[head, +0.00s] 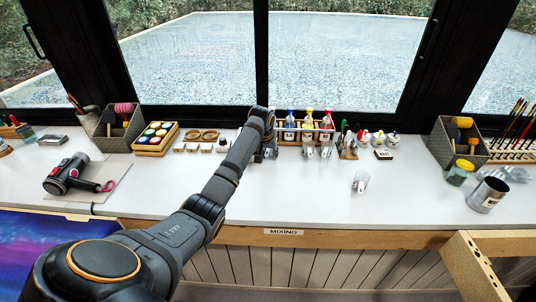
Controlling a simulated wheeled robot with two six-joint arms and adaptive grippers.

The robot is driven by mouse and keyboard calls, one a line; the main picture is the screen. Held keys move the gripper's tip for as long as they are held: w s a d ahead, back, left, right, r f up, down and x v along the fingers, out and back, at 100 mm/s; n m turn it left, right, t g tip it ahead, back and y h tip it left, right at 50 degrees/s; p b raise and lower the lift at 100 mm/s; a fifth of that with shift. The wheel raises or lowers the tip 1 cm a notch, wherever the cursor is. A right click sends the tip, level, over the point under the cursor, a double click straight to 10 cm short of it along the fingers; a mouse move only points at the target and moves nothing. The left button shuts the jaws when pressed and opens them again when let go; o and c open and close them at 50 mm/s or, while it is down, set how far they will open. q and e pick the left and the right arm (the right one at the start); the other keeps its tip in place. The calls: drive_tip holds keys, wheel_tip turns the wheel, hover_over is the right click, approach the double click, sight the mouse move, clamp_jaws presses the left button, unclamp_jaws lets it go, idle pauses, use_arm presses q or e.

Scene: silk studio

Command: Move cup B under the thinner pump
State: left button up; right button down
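My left arm reaches from the lower left across the white table, with my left gripper (268,148) at the left end of the wooden bottle rack (322,139). The arm hides much of the gripper, and its fingers are too small to read. Bottles with blue, yellow and red tops stand in the rack; I cannot tell which is the thinner pump. Small pale cups stand in front of the rack, one at its middle (308,151) and one further right (326,151). Another pale cup (361,181) stands alone nearer the front. No cup letter is legible. My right gripper is out of view.
A paint-jar crate (156,138) and small wooden pieces (203,136) lie left of my gripper. Small bottles (378,138) stand right of the rack. A metal can (487,194) and yellow-lidded jar (460,172) are at the right.

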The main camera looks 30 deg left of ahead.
use_arm(q)
drive_tip(key=shift+s+a+r, duration=0.1)
drive_tip(key=v, duration=1.1)
drive_tip(key=shift+r, duration=0.35)
drive_tip(key=shift+s, duration=0.15)
